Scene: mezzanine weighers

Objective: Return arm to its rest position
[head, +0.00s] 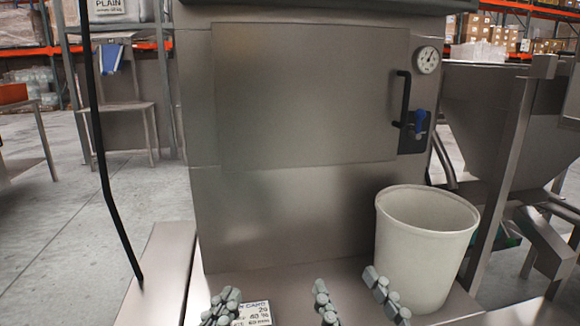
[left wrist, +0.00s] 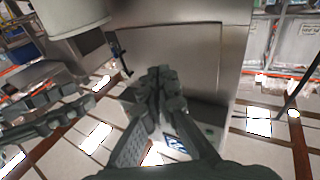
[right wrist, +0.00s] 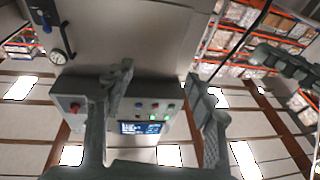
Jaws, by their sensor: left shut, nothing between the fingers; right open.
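My left gripper (head: 226,307) shows at the bottom of the head view, low in front of the steel machine. Its fingers are together and empty, as the left wrist view also shows (left wrist: 161,80). My right gripper (head: 355,290) is to its right, with its fingers apart and nothing between them. It also shows open in the right wrist view (right wrist: 158,82). Both grippers appear apart from the machine door (head: 310,95). Most of both arms is outside the head view.
A white bucket (head: 425,250) stands on the steel ledge at right, close to my right gripper. A printed card (head: 256,313) lies beside my left gripper. The door has a black handle (head: 404,98), blue latch (head: 420,118) and gauge (head: 427,60). A control panel (right wrist: 140,108) shows in the right wrist view.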

